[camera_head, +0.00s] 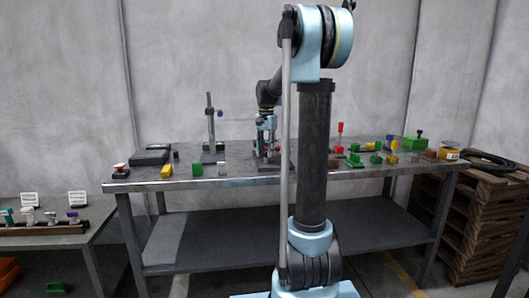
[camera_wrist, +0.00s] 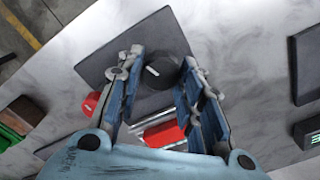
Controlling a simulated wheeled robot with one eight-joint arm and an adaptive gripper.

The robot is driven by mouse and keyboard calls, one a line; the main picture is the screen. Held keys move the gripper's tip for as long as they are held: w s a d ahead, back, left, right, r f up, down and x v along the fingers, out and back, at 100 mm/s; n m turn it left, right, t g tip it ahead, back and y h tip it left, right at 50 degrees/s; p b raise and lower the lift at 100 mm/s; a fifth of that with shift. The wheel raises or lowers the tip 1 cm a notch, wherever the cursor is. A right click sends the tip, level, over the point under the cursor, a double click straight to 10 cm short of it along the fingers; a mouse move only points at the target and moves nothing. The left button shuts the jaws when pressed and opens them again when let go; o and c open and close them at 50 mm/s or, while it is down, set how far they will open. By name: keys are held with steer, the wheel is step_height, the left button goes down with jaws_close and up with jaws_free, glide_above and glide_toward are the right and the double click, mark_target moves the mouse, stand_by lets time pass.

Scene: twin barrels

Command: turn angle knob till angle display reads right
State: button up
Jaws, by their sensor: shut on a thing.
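My gripper (camera_wrist: 160,72) has its two blue fingers either side of a round black knob (camera_wrist: 161,68) with a white mark, shut on it. The knob stands on a dark grey plate (camera_wrist: 102,62) in the wrist view. A dark box with green marks (camera_wrist: 312,130), perhaps a display, is cut off at the right edge; its reading cannot be made out. In the head view my gripper (camera_head: 267,128) points down over the middle of the workbench (camera_head: 230,182), and the knob is not distinguishable there.
A red part and silver rods (camera_wrist: 163,132) lie under the fingers' base. A red object (camera_wrist: 91,103) sits left of the fingers. A dark slab (camera_wrist: 305,62) lies right. Several small coloured blocks (camera_head: 376,160) stand on the bench's right side; pallets (camera_head: 482,215) stand beyond.

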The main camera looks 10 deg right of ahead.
mark_target(266, 151)
steer(key=shift+w, duration=0.1)
steer(key=o, duration=1.1)
steer(key=shift+c, duration=0.2)
step_height(266, 151, up, 12)
steer(key=shift+f, duration=0.1)
